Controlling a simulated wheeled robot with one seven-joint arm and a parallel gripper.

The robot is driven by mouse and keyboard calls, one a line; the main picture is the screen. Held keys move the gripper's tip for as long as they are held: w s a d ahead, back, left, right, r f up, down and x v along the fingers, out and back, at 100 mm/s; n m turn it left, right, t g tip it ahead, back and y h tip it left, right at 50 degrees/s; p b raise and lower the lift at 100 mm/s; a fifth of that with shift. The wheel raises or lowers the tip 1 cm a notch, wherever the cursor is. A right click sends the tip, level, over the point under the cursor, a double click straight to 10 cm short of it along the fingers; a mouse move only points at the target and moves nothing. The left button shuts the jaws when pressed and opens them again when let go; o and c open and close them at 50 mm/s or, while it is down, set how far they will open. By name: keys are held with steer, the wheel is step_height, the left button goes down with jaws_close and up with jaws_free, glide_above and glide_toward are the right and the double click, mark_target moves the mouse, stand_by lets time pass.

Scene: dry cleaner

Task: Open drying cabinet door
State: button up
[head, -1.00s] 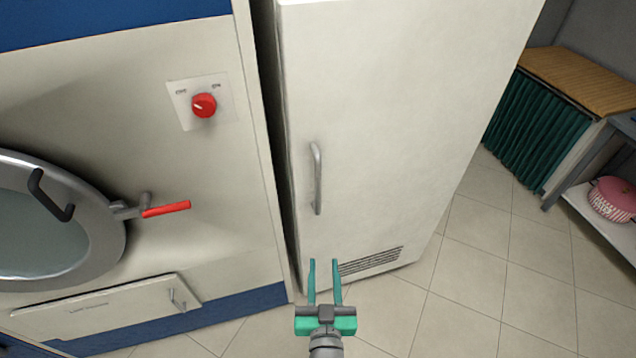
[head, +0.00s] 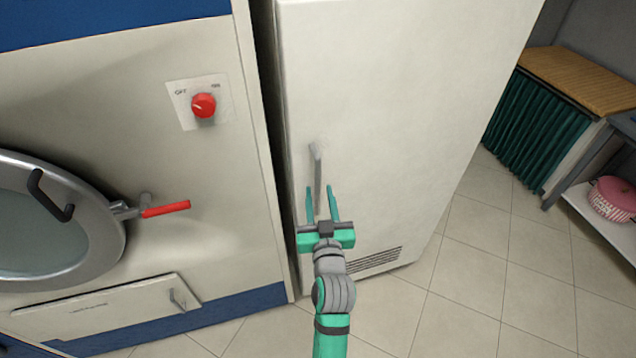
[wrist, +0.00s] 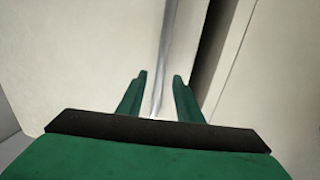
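The drying cabinet door (head: 390,100) is a tall off-white panel in the middle of the head view, and it looks closed. Its vertical grey bar handle (head: 316,165) is near the door's left edge. My gripper (head: 322,188) is open, with its two green fingers pointing up at the lower part of the handle. In the wrist view the handle (wrist: 167,60) runs down between the two open fingers (wrist: 158,78), with a gap on each side. I cannot tell whether the fingers reach fully around it. The handle's lower end is hidden by my gripper in the head view.
A large washing machine (head: 120,130) stands at the left, with a round door, a red-tipped lever (head: 166,209) and a red knob (head: 204,105). A dark gap separates it from the cabinet. Tiled floor (head: 480,290) is free at the right, before a shelf with a pink basket (head: 610,199).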

mark_target(318, 186)
steer(key=shift+w+a, duration=0.15)
steer(key=shift+w, duration=1.05)
steer(key=shift+w+a, duration=0.15)
steer(key=shift+w, duration=1.05)
jaws_close()
